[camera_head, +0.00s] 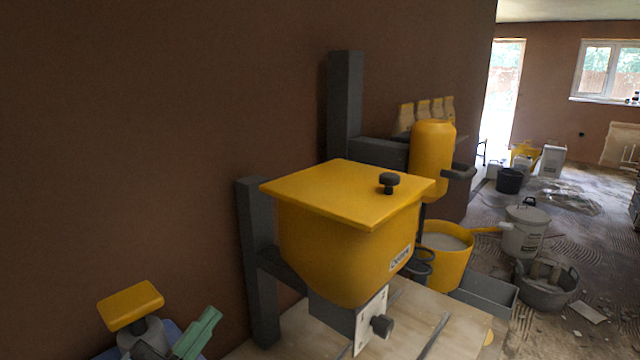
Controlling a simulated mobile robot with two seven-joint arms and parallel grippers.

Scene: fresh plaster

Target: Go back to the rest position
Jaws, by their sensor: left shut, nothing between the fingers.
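My right gripper is not in view.
A yellow-topped grey object (131,305) stands left of my gripper. The lidded hopper sits on a dark frame (258,265) over a pale wooden board (300,335). Behind are a yellow cylinder (431,160), a yellow pan (447,265) and a grey lidded bucket (525,230). A brown wall closes the left.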

